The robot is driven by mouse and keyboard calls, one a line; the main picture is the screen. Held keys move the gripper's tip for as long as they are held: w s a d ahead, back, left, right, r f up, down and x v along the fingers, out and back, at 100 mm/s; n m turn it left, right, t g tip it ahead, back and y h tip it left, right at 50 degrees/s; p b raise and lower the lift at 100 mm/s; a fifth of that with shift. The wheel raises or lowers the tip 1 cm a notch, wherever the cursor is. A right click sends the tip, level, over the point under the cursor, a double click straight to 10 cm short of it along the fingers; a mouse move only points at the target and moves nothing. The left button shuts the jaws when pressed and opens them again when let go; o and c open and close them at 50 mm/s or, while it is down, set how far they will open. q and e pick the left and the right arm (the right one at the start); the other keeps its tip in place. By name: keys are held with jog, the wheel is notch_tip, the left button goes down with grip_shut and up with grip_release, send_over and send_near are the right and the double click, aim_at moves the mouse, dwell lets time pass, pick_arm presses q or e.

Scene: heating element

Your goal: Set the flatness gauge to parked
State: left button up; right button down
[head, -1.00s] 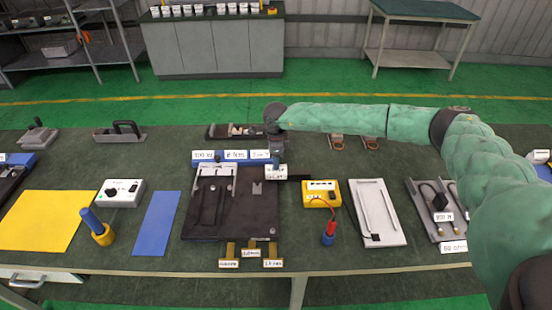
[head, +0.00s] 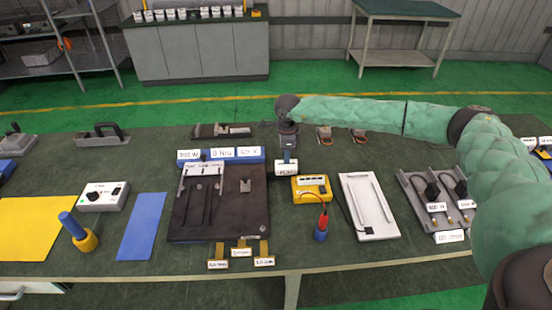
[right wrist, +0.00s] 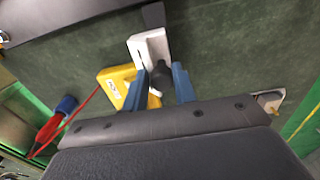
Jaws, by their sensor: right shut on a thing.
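The flatness gauge, a small white labelled block (head: 286,167) with a dark knob, is just right of the dark fixture plate (head: 255,209). My right gripper (head: 287,154) is over it from above. In the right wrist view the blue fingers (right wrist: 166,80) are shut on the gauge's dark knob, and the white body (right wrist: 150,46) shows beyond them. A dark bar (right wrist: 154,16) lies beyond the white body. Whether the gauge touches the bench is unclear. My left gripper is out of view.
A yellow box (head: 309,188) with a red-tipped probe (head: 321,230) stands close in front of the gauge. A white tray (head: 371,207) is further right. Blue labelled blocks (head: 222,154) line the plate's back edge. A yellow sheet (head: 35,228) lies far left.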

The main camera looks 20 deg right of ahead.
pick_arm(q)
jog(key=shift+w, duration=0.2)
pick_arm(e)
jog(key=shift+w+d, duration=0.1)
jog(key=shift+d, duration=0.15)
jog(key=c, duration=1.4)
grip_release()
jog(key=shift+d, duration=0.1)
jog(key=shift+o, duration=0.7)
jog(key=shift+w+d+f, duration=0.1)
jog(key=shift+f, duration=0.1)
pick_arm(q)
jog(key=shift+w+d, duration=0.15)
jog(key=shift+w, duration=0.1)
pick_arm(e)
jog(key=shift+a+r, duration=0.1)
jog(key=shift+a, duration=0.1)
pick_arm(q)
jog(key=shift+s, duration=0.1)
